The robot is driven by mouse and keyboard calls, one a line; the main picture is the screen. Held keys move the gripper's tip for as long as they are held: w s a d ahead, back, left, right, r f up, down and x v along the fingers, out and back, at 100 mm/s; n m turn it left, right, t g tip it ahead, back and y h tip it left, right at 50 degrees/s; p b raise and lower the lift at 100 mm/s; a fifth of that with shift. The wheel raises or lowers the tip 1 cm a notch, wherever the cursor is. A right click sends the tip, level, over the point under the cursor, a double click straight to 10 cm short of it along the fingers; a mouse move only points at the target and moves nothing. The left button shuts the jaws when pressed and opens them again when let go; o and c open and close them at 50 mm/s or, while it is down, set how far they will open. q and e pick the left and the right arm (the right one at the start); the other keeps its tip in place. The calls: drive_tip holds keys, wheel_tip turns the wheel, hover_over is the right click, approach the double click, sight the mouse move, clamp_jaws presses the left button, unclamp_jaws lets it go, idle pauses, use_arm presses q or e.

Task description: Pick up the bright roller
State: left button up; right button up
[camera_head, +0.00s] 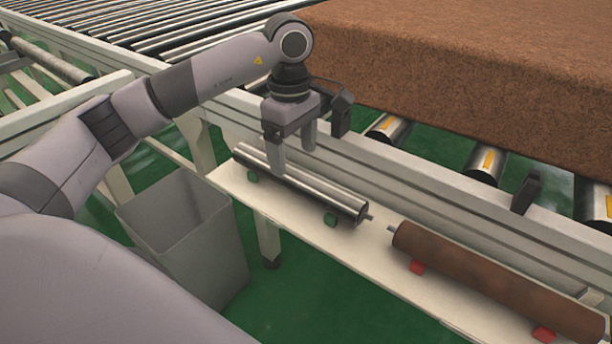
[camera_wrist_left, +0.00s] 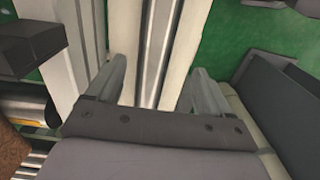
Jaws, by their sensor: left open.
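The bright roller (camera_head: 335,196), a shiny metal cylinder, lies on green supports on a pale shelf (camera_head: 370,256) beside the conveyor. In the left wrist view the bright roller (camera_wrist_left: 158,50) shows as a shiny strip between the fingers. My left gripper (camera_head: 292,160) points down over the roller's far left half. It is open, with one finger on the near side and one towards the conveyor. It also shows in the left wrist view (camera_wrist_left: 158,82). I cannot tell whether the fingers touch the roller. My right gripper is not in view.
A rusty brown roller (camera_head: 490,278) lies on red supports further right on the shelf. A large brown mattress block (camera_head: 470,70) rests on the conveyor rollers behind. A grey bin (camera_head: 190,230) stands on the green floor below. The conveyor's side rail (camera_head: 420,190) runs close behind the shelf.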

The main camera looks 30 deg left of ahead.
sight(294, 170)
use_arm(q)
drive_tip(key=shift+w+a, duration=0.25)
drive_tip(key=shift+a, duration=0.05)
drive_tip(key=shift+f, duration=0.35)
wheel_tip(294, 170, down, 6)
drive_tip(key=shift+f+b, duration=0.1)
drive_tip(key=shift+b, duration=0.85)
drive_tip(key=shift+c, duration=0.3)
drive_tip(key=shift+w+r, duration=0.1)
drive_tip(key=shift+r, duration=0.1)
clamp_jaws()
